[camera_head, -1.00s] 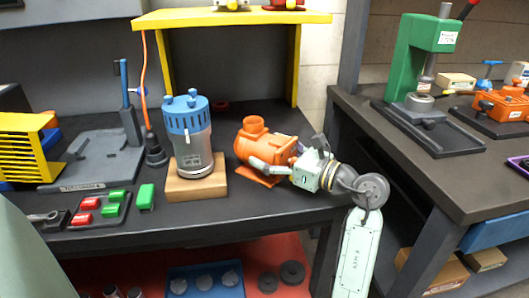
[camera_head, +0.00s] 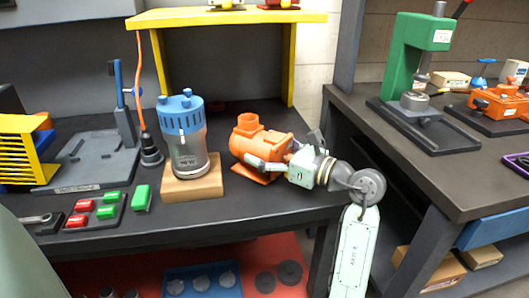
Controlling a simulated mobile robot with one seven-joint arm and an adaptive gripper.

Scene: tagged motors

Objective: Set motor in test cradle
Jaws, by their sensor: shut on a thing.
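An orange motor (camera_head: 257,139) with a round open port on top and a flat foot is at the right part of the dark bench. My gripper (camera_head: 272,163) reaches in from the right and is shut on its right side; one pale finger shows along its front, the other is mostly hidden. I cannot tell if the motor's foot touches the bench. A grey flat fixture (camera_head: 95,163) with a front label and an upright blue-handled post stands at the left; it may be the test cradle, but the label is unreadable. It looks empty.
A silver and blue cylindrical motor (camera_head: 187,143) stands on a wooden block (camera_head: 193,188) between the fixture and the orange motor. Red and green blocks (camera_head: 107,212) lie at the front left. A yellow shelf (camera_head: 225,18) stands behind. A green press (camera_head: 415,60) is on the right bench.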

